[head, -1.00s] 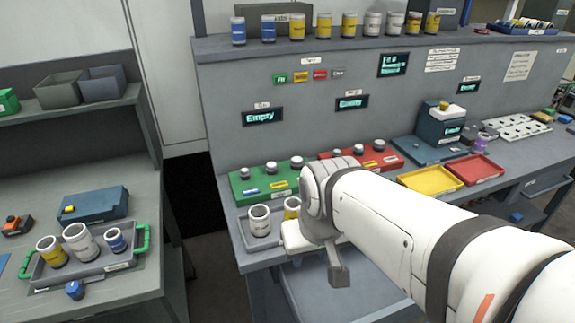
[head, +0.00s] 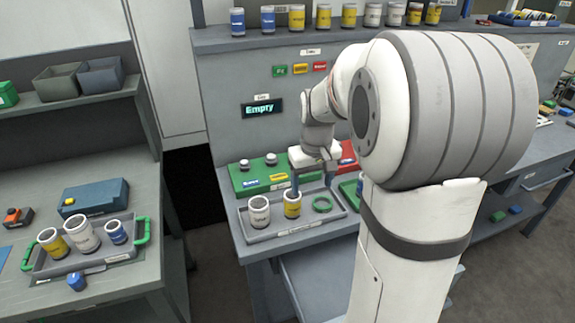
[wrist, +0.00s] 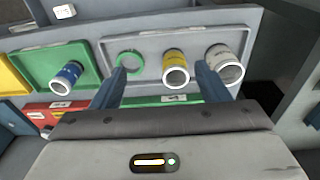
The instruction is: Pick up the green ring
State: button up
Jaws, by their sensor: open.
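The green ring (head: 322,204) lies flat on the right part of a grey tray (head: 283,235) on the bench. In the wrist view the ring (wrist: 130,62) is near the tip of the left finger. My gripper (head: 313,180) is open and empty, above the back of the tray, and it also shows in the wrist view (wrist: 161,70). A yellow canister (head: 292,205) stands upright left of the ring and appears between the fingers in the wrist view (wrist: 175,68). A white canister (head: 259,211) stands further left in the tray.
Behind the tray is a green panel (head: 246,182) with knobs. A green tray (wrist: 35,60) with a blue canister (wrist: 66,78) lies beside the grey tray, mostly hidden by my arm in the head view. A side table at left holds a tray of canisters (head: 83,238).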

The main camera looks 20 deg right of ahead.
jog(key=g, duration=0.1)
send_over(322, 206)
notch_tip(322, 206, down, 7)
notch_tip(322, 206, down, 8)
jog(key=shift+s+f+p, duration=0.1)
jog(key=shift+f+p, duration=0.15)
jog(key=shift+p, duration=0.45)
jog(key=shift+c, duration=0.6)
jog(key=c, duration=0.8)
